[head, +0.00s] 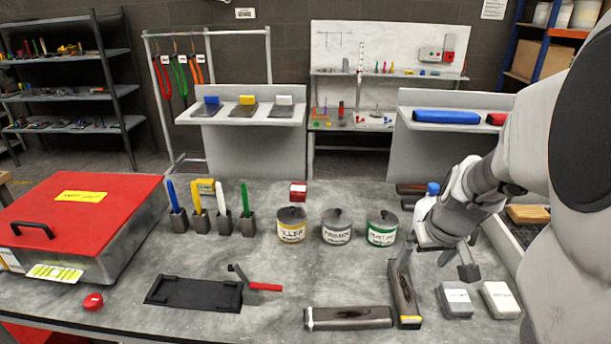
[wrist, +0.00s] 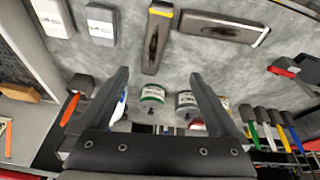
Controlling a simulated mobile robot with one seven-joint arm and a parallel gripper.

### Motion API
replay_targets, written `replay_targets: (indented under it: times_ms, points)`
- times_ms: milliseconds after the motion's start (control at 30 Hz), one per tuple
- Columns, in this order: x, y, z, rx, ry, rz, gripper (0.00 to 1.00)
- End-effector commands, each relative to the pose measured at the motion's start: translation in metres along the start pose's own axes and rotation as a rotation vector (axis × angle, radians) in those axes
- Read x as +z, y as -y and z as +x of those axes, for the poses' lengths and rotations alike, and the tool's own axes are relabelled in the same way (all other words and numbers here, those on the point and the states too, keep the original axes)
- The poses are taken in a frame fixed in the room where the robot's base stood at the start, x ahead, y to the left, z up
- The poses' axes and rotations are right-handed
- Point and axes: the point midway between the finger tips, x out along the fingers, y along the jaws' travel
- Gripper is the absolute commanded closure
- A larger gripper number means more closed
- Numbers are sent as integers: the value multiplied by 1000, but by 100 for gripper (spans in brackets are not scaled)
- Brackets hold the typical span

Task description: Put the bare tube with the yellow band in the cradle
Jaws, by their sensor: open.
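The bare grey tube with the yellow band (head: 403,287) lies on the grey bench, its yellow-banded end towards the front. In the wrist view the tube (wrist: 155,42) lies beyond my fingertips, roughly in line with the gap between them. A similar tube with a whitish band (head: 350,318) lies to its left. My gripper (head: 446,262) is open and empty, above the bench and to the right of the banded tube's far end; its spread fingers also show in the wrist view (wrist: 160,80). A low black holder (head: 193,293), apparently the cradle, lies empty at the front left.
A red-handled clamp (head: 262,287) stands beside the black holder. Three labelled cans (head: 337,228) and several upright coloured-handled tools (head: 222,222) stand behind. Two small boxes (head: 455,300) lie right of the tube. A red-lidded case (head: 80,215) fills the left.

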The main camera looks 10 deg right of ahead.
Motion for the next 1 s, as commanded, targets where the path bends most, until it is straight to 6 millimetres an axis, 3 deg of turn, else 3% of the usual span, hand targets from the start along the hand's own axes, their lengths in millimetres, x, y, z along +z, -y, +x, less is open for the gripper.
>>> replay_targets:
  times_ms: [100,333,800,1000]
  points:
    - [5,-15,6,3,-27,81,3]
    - [7,-20,20,3,-39,117,3]
    - [3,-18,105,1,-38,112,3]
    - [1,-20,127,4,-40,113,3]
